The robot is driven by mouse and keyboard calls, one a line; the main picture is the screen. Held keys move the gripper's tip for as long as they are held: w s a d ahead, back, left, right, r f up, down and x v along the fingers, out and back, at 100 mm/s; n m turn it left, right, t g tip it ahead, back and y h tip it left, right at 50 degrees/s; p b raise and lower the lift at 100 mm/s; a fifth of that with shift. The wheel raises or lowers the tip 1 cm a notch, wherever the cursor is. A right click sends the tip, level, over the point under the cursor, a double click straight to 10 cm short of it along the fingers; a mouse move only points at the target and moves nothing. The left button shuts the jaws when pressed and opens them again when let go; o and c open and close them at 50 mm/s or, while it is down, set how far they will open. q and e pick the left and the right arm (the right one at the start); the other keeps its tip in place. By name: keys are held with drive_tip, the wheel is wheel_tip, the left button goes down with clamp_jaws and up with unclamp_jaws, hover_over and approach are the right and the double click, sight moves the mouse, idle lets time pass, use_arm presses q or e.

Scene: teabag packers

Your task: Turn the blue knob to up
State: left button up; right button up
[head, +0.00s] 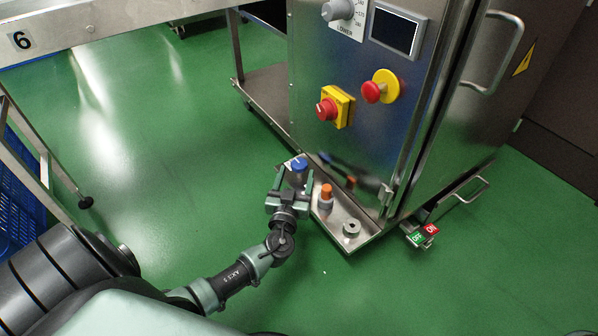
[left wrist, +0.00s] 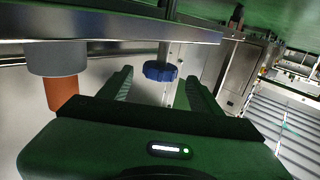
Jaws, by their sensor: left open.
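The blue knob (head: 299,164) sits on a grey base at the far left end of a low steel ledge on the machine. In the left wrist view the blue knob (left wrist: 160,71) shows its ribbed edge between my two fingers. My left gripper (head: 293,180) is open and close to it, with a finger to each side. The left wrist view also shows the spread fingers (left wrist: 158,84); I cannot tell whether they touch the knob. The direction the knob points is too small to read. My right gripper is not in view.
An orange knob (head: 326,190) stands just right of the blue one, with a grey round part (head: 351,229) further along the ledge (head: 362,243). Red knobs (head: 326,109) are on the panel above. The green floor (head: 180,170) to the left is clear.

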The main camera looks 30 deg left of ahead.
sight(297, 171)
use_arm(q)
drive_tip(key=shift+x, duration=1.6)
